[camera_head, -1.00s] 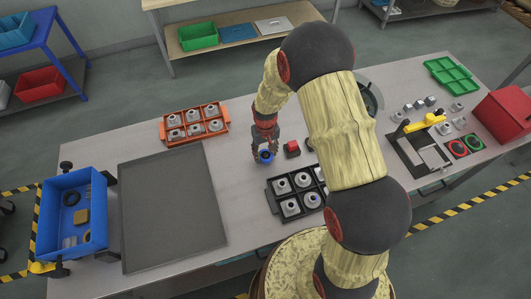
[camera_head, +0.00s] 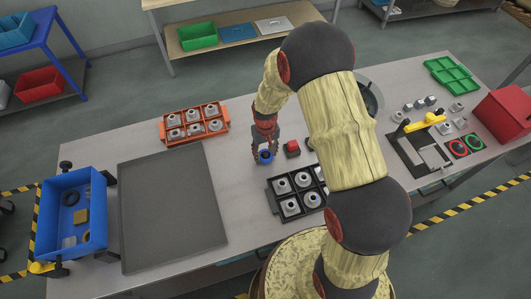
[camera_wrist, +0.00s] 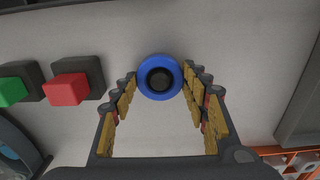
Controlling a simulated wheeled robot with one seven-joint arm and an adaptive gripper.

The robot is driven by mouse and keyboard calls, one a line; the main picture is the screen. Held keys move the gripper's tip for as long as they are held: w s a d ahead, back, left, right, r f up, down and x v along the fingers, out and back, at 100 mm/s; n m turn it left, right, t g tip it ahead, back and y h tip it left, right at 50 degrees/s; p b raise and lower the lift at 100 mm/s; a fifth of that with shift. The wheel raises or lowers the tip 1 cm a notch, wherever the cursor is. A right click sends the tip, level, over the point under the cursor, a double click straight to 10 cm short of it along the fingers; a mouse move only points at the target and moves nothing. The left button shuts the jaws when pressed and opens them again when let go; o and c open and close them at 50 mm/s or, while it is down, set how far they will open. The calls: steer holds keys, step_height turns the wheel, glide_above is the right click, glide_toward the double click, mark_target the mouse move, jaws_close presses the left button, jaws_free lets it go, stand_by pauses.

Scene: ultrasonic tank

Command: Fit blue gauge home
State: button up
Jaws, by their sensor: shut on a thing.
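The blue gauge (camera_head: 266,157) is a round blue ring with a dark centre, held at the fingertips of my gripper (camera_head: 265,153) over the middle of the grey table. In the wrist view the blue gauge (camera_wrist: 143,88) sits between the two fingertips of my gripper (camera_wrist: 160,78), which are shut on it. Its far side is hidden, and I cannot tell whether it touches the table. A red block on a dark base (camera_head: 292,147) stands just right of the gripper. The wrist view shows this red block (camera_wrist: 68,89) with a green block (camera_wrist: 12,91) beside it.
A black tray of grey round parts (camera_head: 272,199) lies in front, an orange tray of similar parts (camera_head: 167,141) behind left. A dark flat mat (camera_head: 172,205) and a blue bin (camera_head: 50,220) are left. A yellow-handled fixture (camera_head: 425,122) stands right. My arm hides part of the table.

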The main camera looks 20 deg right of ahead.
stand_by(0.3)
steer(key=o, duration=1.4)
steer(key=shift+o, duration=0.2)
step_height(320, 180, up, 12)
